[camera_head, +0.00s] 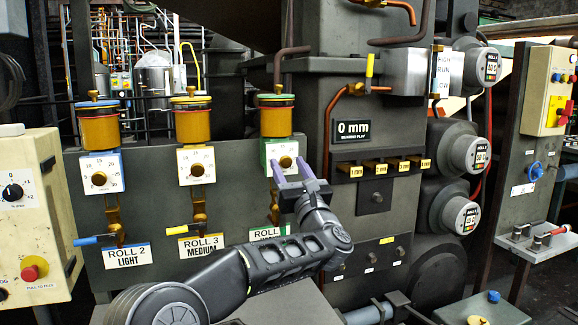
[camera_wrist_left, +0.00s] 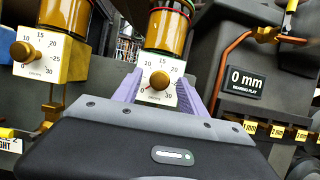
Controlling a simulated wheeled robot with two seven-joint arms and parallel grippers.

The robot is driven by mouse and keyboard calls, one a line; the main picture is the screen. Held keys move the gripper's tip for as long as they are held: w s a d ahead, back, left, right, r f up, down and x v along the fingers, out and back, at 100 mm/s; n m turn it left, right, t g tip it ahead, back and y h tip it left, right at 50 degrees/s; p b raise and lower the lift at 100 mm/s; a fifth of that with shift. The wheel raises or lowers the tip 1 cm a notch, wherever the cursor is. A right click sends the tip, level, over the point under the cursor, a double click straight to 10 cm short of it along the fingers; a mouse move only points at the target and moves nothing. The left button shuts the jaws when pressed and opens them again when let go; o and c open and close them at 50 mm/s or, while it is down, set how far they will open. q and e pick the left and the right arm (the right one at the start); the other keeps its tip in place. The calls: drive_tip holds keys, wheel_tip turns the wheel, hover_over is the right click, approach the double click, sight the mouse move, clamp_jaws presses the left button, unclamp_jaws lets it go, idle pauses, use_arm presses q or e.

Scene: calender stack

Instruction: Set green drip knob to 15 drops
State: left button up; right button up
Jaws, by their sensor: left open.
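The green drip knob is a brass knob (camera_head: 285,161) on a white dial plate with a green edge, below an amber oil cup (camera_head: 276,120) at the right end of the grey panel. In the left wrist view the knob (camera_wrist_left: 159,80) sits at the middle of its dial, marked 0 to 30. Its exact setting is too small to read surely. My left gripper (camera_head: 291,168) is open and empty, with purple fingers pointing at this dial. In the left wrist view the fingers (camera_wrist_left: 160,88) stand left and right of the knob, apart from it. My right gripper is out of view.
Blue-edged (camera_head: 101,173) and yellow-edged (camera_head: 196,165) dials stand to the left, above the ROLL 2 LIGHT and ROLL 3 MEDIUM labels. A brass valve (camera_head: 274,207) hangs below the green dial. A grey machine column with a 0 mm display (camera_head: 353,130) stands close on the right.

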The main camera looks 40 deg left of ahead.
use_arm(q)
drive_tip(key=shift+c, duration=0.4)
clamp_jaws()
